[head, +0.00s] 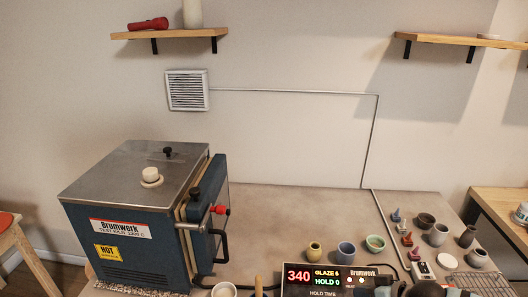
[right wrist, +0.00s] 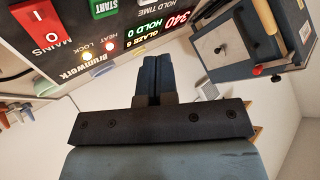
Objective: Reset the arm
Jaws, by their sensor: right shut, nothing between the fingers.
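My right gripper (right wrist: 150,65) is in the middle of the right wrist view, its two dark fingers together with nothing between them. In the head view only a small dark part of it (head: 384,289) shows at the bottom edge, by the controller's right end. The kiln controller (head: 325,280) has a lit display reading 340, GLAZE 6 and HOLD 0. In the right wrist view the controller (right wrist: 100,40) appears upside down beyond the fingers, with a red MAINS switch (right wrist: 45,30) and a green START button (right wrist: 105,8). My left gripper is not in view.
A blue kiln (head: 130,220) with a closed front stands at the left of the worktop (head: 290,215). Small pots (head: 346,250), coloured pieces (head: 407,240) and a wire rack (head: 480,284) are at the right. Wall shelves (head: 170,33) hang above. The worktop's back middle is clear.

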